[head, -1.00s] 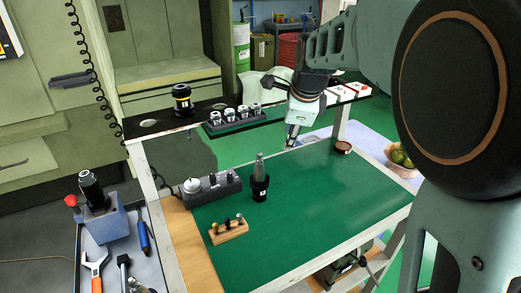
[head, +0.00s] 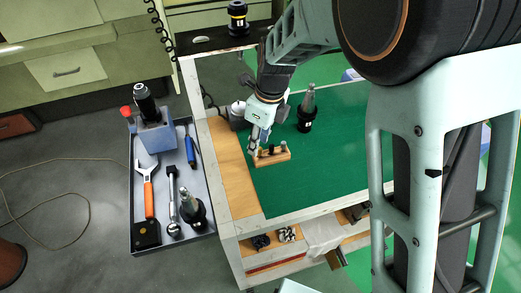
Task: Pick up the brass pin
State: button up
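A small wooden block (head: 275,158) sits on the green mat and holds several short upright pins. A dark pin stands in its middle and another pin at its right end. The brass pin was at the block's left end in the earlier view; now my gripper covers most of that end, so I cannot clearly make out the pin. My gripper (head: 258,146) points down at the left end of the block, at or just above the pin there. The fingertips are too small to show whether they are open or touching anything.
A dark tool holder with a grey cone (head: 306,110) stands on the mat just right of my gripper. A grey fixture with a white knob (head: 238,112) is behind left. A tray (head: 161,237) with a wrench and other tools is left. The mat's front is clear.

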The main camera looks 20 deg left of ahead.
aim_at(260, 148)
jog(key=f, duration=0.4)
jog(key=shift+w, duration=0.25)
jog(key=shift+c, duration=0.4)
grip_shut()
